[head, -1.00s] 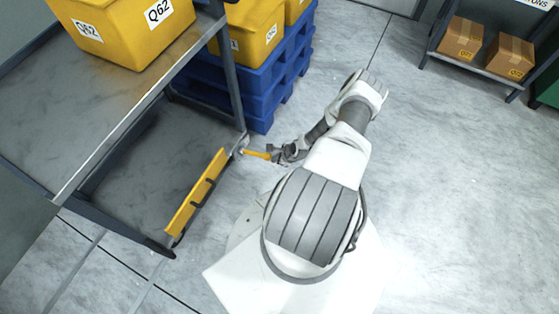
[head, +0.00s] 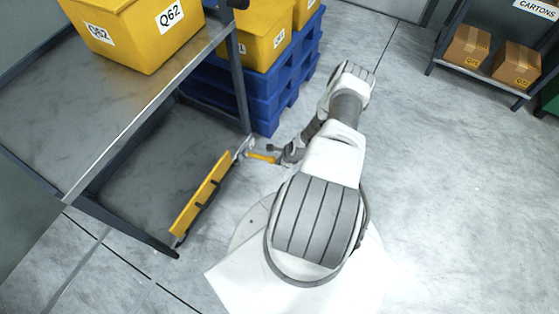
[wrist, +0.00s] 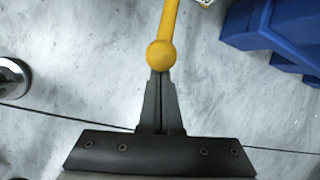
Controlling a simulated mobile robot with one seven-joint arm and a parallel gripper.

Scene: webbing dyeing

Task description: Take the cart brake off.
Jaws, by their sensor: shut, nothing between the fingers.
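The cart (head: 110,153) is a grey two-shelf frame at the left of the head view. A yellow lever (head: 262,158) sticks out beside its near right corner, low down; I take it as the brake lever. In the wrist view the lever (wrist: 168,18) ends in a yellow ball (wrist: 160,54). My gripper (wrist: 159,76) is shut and empty, its fingertips right at the ball; I cannot tell whether they touch it. In the head view my gripper (head: 279,160) is small and partly hidden by my arm.
A yellow Q62 bin (head: 130,30) sits on the top shelf. Blue pallets (head: 268,100) with yellow bins stand behind the cart. A rack with cartons (head: 517,62) is at upper right. Floor at right is clear.

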